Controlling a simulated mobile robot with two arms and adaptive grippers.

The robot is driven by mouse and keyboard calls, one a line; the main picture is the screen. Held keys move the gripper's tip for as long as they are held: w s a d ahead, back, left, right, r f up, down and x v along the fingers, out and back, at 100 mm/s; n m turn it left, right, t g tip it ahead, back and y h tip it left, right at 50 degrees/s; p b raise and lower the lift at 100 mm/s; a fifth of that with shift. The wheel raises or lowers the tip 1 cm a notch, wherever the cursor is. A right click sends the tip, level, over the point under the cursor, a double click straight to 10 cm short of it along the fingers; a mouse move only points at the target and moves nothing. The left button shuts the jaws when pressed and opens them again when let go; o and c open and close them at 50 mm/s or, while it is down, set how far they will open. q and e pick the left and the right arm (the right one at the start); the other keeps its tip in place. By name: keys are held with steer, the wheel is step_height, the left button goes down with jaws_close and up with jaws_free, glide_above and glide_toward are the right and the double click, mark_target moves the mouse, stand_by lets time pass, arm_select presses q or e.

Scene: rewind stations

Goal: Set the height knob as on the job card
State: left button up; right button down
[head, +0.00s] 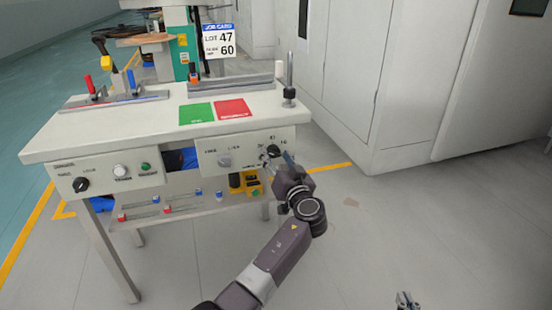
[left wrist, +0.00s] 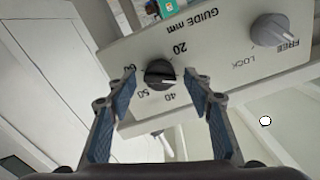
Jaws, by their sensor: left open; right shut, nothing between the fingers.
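The job card (head: 219,41) stands at the back of the bench, reading "LOT 47" and, on the lower line, 60; the small text beside it is hard to read. The black knob (left wrist: 160,74) labelled "GUIDE mm" is on the right front panel, with 20, 40, 50 and 60 legible around it in the left wrist view. Its white pointer line is visible, but its exact setting is unclear. My left gripper (left wrist: 163,76) is open, fingers on either side of the knob with gaps visible. My right gripper (head: 405,300) is shut and empty, low at the bottom right.
A grey FREE/LOCK knob (left wrist: 270,30) is beside the black knob on the same panel (head: 243,147). The left panel (head: 105,175) carries another black knob and buttons. Green (head: 197,113) and red (head: 232,109) mats lie on the bench. Grey cabinets (head: 400,80) stand to the right.

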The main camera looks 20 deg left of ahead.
arm_select(q)
steer(key=shift+w+a, duration=0.1)
steer(key=shift+w, duration=0.05)
steer(key=c, duration=1.1)
steer(key=shift+c, duration=0.2)
